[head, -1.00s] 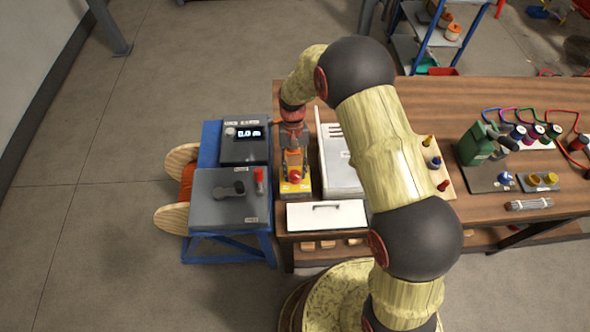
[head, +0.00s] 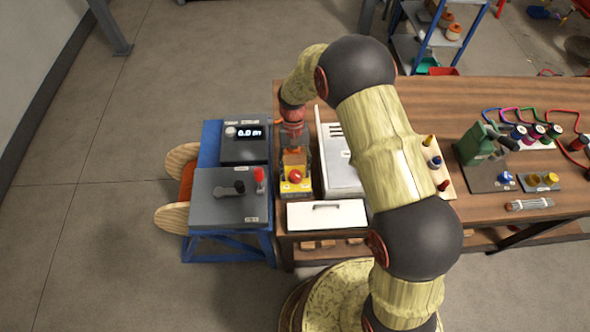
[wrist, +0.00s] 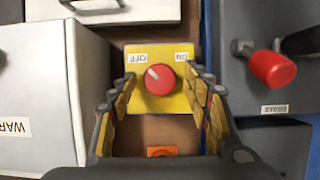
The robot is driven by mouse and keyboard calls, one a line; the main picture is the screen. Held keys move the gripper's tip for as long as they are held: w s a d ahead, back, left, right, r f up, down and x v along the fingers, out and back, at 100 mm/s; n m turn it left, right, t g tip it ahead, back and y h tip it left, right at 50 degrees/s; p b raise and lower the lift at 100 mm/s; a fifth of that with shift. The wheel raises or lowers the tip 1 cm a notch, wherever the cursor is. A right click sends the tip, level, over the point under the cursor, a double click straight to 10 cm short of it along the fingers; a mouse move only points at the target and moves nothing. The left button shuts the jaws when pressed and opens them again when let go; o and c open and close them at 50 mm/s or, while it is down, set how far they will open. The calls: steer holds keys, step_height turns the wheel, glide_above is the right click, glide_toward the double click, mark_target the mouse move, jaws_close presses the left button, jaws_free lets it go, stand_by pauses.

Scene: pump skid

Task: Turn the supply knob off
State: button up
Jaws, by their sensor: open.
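The red supply knob (wrist: 160,79) sits on a yellow plate (wrist: 175,53) with OFF and ON labels, which read upside down in the wrist view. Its white pointer mark leans to the upper left, toward the OFF label. My gripper (wrist: 159,82) is open, with one finger on each side of the knob and a gap on both sides. In the head view my gripper (head: 295,158) is above the yellow unit, partly hiding its rear.
A white cabinet (head: 340,165) stands close right of the yellow unit. A white drawer box (head: 326,215) is in front. A grey panel (head: 225,205) with a red-handled brake lever (wrist: 272,68) stands to the left. A small orange part (wrist: 162,151) lies between my fingers.

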steer(key=v, duration=1.2)
steer(key=s+d+r+t+b, duration=0.2)
steer(key=s+d+r+t, duration=0.3)
steer(key=s+r, duration=0.5)
steer(key=s+d+r+t+b, duration=0.3)
steer(key=s+d+r, duration=0.6)
steer(key=s, duration=0.6)
steer(key=shift+s+r+t, duration=0.2)
steer(key=shift+r+t, duration=0.5)
steer(key=shift+t, duration=0.4)
